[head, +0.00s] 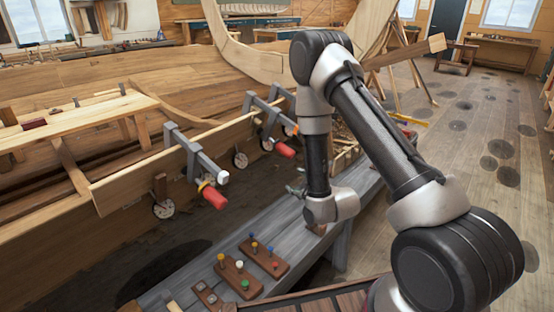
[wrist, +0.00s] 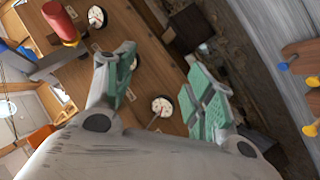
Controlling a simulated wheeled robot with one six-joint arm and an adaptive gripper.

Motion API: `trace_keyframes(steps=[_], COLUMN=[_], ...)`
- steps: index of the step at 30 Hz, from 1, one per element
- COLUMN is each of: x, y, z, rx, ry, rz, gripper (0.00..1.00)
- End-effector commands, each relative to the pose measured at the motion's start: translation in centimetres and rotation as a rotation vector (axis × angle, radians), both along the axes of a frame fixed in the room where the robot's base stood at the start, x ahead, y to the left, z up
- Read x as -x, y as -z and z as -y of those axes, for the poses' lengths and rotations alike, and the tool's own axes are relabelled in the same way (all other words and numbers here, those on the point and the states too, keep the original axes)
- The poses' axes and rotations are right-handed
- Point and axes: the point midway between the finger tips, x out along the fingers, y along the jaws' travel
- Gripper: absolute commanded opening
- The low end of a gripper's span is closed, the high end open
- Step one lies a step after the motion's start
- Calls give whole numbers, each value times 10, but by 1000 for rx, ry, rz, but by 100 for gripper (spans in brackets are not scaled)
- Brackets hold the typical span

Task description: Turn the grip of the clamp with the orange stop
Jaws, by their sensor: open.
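Clamps with red grips sit along the plank edge of the hull. In the head view the clamp with the orange stop (head: 290,130) is the farther one, partly hidden by my arm. Its red grip (head: 285,150) hangs just left of my forearm. A nearer grey clamp (head: 196,155) has a red grip and a pale stop. My gripper (head: 296,190) is below the farther clamp, near the bench edge. In the wrist view my gripper (wrist: 160,85) is open and empty, with green pads apart. An orange piece (wrist: 40,136) shows at lower left and a red grip (wrist: 60,22) at upper left.
A grey bench (head: 300,240) runs below the hull, with wooden blocks (head: 235,275) holding coloured pegs. Round pale discs (wrist: 162,106) are on the planking beyond my fingers. The wooden floor at right is mostly open.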

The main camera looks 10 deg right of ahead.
Motion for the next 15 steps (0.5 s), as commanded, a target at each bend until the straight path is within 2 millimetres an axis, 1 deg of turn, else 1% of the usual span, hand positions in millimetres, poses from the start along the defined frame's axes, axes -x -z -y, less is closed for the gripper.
trace_keyframes(steps=[1,3,6,9,11,15], x=[-6,-11,-13,-15,-21,-42], y=[-19,-43,-67,-77,-77,-78], z=[-1,-2,-3,-3,-4,-10], rx=[10,26,51,76,86,85], ry=[-8,-16,-21,-24,-26,-26], rz=[86,198,307,359,361,361], gripper=[55,55,55,55,55,55])
